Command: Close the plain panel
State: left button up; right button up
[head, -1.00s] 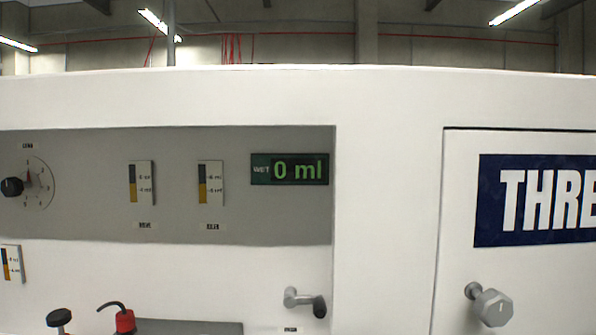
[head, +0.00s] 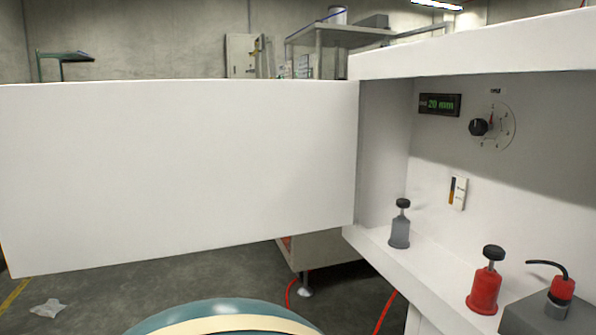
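The plain panel (head: 180,170) is a blank white door in the head view, filling the left and middle. It stands swung open, out to the left from the left edge of a white cabinet (head: 450,50). The cabinet's recess is exposed to the right of the panel's hinge edge. No handle shows on the visible face of the panel. Neither of my grippers is in view.
Inside the recess are a green display reading 20 mm (head: 440,104), a dial knob (head: 479,127), a grey plunger bottle (head: 400,228) and a red one (head: 485,285). Red hoses run along the floor below.

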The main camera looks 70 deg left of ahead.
aim_at(93, 174)
jog(key=k+j, duration=0.4)
jog(key=k+j+z, duration=0.15)
jog(key=k+j, duration=0.6)
jog(key=k, duration=0.25)
jog(key=k+j+z, duration=0.1)
jog(key=k+j, duration=0.6)
jog(key=k, duration=0.25)
jog(key=k+j, duration=0.15)
jog(key=j, duration=0.2)
jog(key=k+j+z, duration=0.15)
jog(key=j, duration=0.2)
jog(key=k+j, duration=0.1)
jog(key=j, duration=0.8)
jog(key=k+j+z, duration=0.1)
jog(key=j, duration=0.45)
